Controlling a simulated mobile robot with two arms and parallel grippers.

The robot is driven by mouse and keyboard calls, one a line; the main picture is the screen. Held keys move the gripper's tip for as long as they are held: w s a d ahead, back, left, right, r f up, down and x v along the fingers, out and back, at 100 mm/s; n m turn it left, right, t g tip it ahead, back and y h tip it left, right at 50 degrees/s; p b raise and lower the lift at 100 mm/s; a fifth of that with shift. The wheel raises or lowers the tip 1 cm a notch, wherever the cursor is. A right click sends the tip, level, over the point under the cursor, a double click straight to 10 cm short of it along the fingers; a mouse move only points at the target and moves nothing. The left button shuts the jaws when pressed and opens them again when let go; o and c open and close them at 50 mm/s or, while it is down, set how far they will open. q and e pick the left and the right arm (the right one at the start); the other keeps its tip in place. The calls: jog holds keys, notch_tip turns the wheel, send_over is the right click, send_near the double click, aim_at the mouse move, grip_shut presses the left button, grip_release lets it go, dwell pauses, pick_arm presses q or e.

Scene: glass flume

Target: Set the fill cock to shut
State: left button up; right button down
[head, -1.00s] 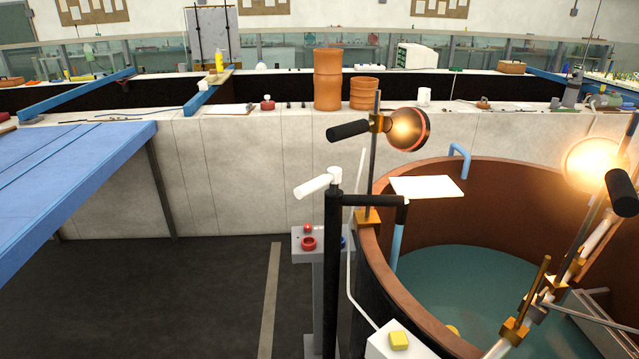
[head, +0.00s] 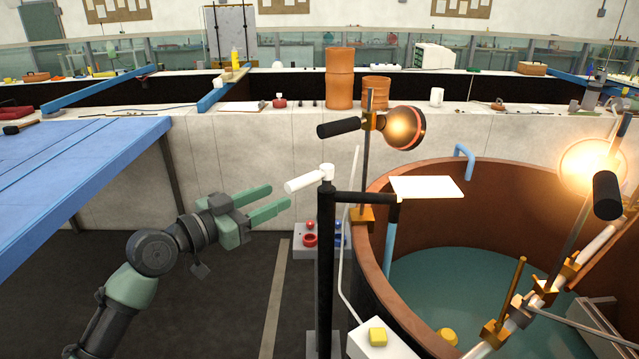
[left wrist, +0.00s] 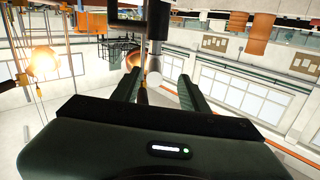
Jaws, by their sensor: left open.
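The fill cock has a white lever handle (head: 306,181) on top of a black standpipe (head: 326,260). The handle points left and a little toward me, off the pipe's top. A black side arm runs right from the pipe to a light blue spout over the tub. My right gripper is not in view.
A round brown tub (head: 385,300) of water stands right of the pipe. A lit lamp (head: 404,128) is clamped to its rim. A pedestal with red and blue knobs (head: 310,240) stands behind the pipe. A blue bench (head: 70,170) is at left.

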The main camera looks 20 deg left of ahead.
aim_at(288, 187)
pick_arm(q)
jog(key=shift+s+d+r, duration=0.15)
jog(key=shift+d+r, duration=0.25)
jog(key=shift+r, duration=0.3)
jog(key=shift+w+d+r+m+p, duration=0.15)
jog(key=shift+w+d+m+p, duration=0.05)
jog(key=shift+w+m+p, duration=0.15)
jog(key=p+x, duration=0.2)
jog(key=x, duration=0.4)
jog(key=shift+p, duration=0.3)
jog(key=shift+w+d, duration=0.15)
jog(key=shift+w, duration=0.2)
jog(key=shift+f, duration=0.25)
grip_shut()
